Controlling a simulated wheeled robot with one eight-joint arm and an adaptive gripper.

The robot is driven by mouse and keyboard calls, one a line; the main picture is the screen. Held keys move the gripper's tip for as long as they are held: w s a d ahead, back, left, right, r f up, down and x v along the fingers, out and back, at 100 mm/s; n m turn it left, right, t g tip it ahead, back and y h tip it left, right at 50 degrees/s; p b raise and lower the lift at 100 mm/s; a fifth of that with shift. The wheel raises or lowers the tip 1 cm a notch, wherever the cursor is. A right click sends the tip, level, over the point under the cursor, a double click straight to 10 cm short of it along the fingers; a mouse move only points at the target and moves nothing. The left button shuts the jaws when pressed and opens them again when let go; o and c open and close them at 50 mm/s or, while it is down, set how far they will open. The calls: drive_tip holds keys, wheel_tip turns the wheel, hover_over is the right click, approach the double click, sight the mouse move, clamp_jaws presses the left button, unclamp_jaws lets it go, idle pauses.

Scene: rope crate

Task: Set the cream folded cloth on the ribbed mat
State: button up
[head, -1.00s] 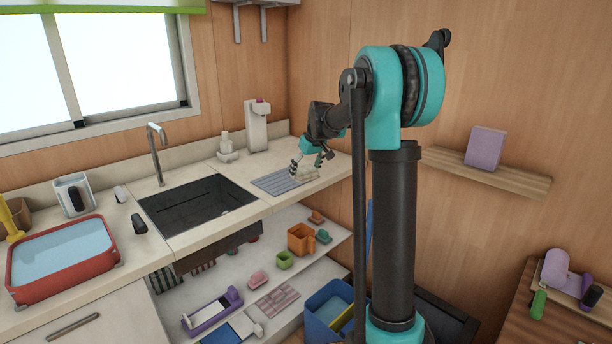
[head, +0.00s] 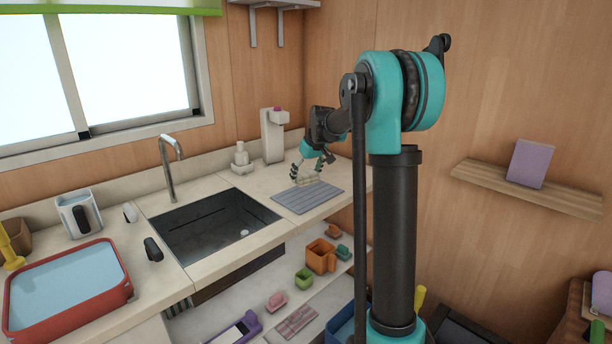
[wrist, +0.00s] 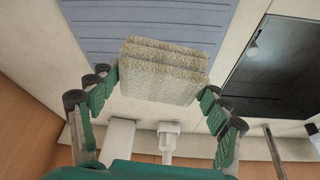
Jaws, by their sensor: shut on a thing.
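The cream folded cloth (wrist: 163,72) is a thick, layered block with a rough weave, held between the fingers of my gripper (wrist: 160,95) in the wrist view. In the head view, my gripper (head: 312,172) reaches down with the cloth (head: 309,181) at the back edge of the ribbed mat (head: 307,198). The mat is flat, blue-grey and bare in front of the cloth. In the wrist view, the cloth overlaps the edge of the mat (wrist: 150,22). I cannot tell whether the cloth touches the mat or hangs above it.
The sink (head: 215,228) lies left of the mat, with a faucet (head: 168,165) behind it. A white dispenser (head: 273,135) and a soap bottle (head: 241,158) stand behind on the counter. A red basin (head: 66,290) is at far left. Shelves with small items lie below.

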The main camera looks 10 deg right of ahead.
sight(304, 197)
drive_tip(key=shift+f, duration=3)
drive_tip(key=shift+f, duration=0.45)
drive_tip(key=o, duration=1.3)
drive_tip(key=v, duration=1.2)
drive_tip(key=shift+s+d, duration=0.1)
